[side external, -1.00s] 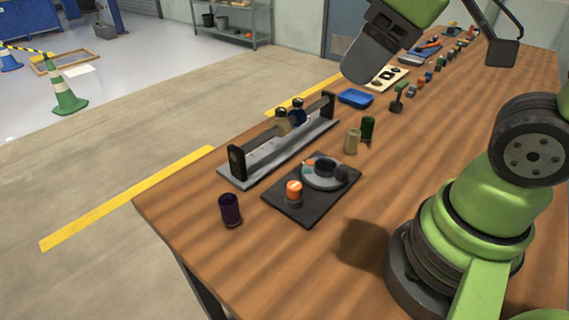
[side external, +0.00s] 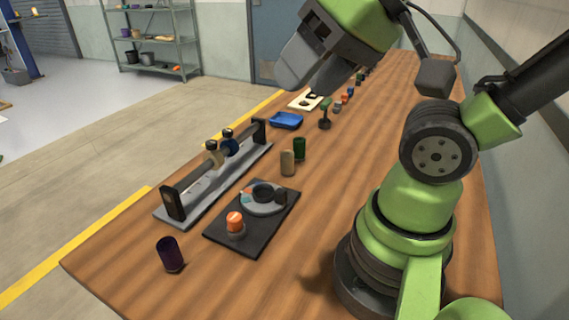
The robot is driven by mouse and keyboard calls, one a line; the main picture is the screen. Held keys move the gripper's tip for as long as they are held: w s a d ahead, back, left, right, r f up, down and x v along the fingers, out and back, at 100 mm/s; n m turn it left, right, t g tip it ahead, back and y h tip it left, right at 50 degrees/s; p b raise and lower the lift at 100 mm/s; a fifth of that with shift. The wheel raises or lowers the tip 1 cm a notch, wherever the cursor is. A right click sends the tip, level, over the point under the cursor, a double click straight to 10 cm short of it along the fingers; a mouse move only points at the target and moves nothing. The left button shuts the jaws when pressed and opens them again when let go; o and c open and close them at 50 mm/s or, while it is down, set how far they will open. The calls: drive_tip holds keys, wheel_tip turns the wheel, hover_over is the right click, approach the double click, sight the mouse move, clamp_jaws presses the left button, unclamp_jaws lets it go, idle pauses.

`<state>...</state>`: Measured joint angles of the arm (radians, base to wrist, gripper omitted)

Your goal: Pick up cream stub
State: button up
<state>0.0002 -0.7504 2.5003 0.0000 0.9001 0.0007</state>
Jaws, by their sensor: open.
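The cream stub (side external: 288,163) stands upright on the wooden table, right of the rail stand. A dark green stub (side external: 299,148) stands close behind it, to its right in the picture. My gripper (side external: 308,84) is in the air, above and beyond the stub in the picture. Its two grey fingers are apart with nothing seen between them. It is clear of the stub, which is in full view.
A rail stand (side external: 207,198) carries a cream roller and a blue roller. A black plate (side external: 222,240) holds a grey dial and an orange-topped piece. A dark purple stub (side external: 169,254) stands near the table's front left. A blue tray (side external: 286,120) lies farther back.

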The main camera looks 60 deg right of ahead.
idle(0.4)
drive_tip(key=shift+o, duration=1)
